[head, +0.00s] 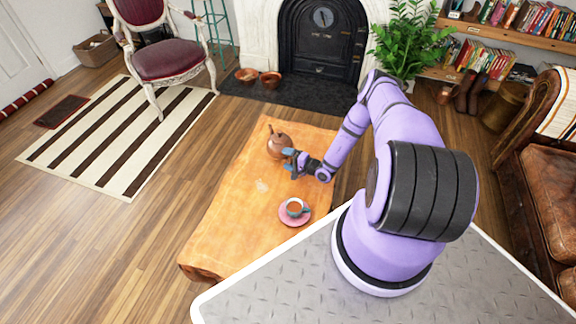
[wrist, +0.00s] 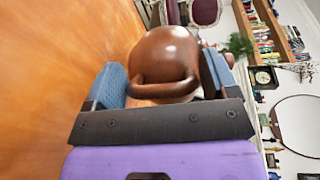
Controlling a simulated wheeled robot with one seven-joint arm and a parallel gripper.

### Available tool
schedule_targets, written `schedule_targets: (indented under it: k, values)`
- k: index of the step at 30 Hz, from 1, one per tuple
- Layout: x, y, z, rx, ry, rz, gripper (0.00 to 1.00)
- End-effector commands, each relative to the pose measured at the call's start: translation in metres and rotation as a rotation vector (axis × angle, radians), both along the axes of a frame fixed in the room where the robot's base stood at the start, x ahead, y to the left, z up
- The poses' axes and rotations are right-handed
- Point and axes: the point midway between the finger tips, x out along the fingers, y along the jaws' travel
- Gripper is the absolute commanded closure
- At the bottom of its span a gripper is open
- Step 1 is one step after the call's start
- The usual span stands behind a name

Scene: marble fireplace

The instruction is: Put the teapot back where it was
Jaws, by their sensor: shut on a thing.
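The brown teapot (head: 276,147) is at the far end of the wooden table (head: 225,225), its spout or top pointing up and left in the head view. My gripper (head: 291,160) reaches it from the right and is shut on it. In the wrist view the teapot's round body (wrist: 165,58) sits between the two blue fingers, with its handle towards my palm. I cannot tell whether its base touches the table. A pale mark (head: 262,185) shows on the bare tabletop, nearer than the teapot.
A teacup on a pink saucer (head: 283,219) stands on the table's right side, below my forearm. The tabletop left and near is clear. A fireplace (head: 318,42) with two bowls on its dark hearth lies beyond. A red chair (head: 165,58) stands on a striped rug.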

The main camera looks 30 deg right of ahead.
Motion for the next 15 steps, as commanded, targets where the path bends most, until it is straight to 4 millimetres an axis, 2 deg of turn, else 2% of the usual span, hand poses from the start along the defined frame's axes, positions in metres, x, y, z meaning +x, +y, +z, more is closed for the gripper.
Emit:
schedule_targets:
  k: [9, 15]
  values:
    - [0.001, 0.000, -0.034, -0.002, -0.003, 0.000, 0.80]
    - [0.001, -0.001, -0.039, 0.000, -0.004, 0.000, 0.80]
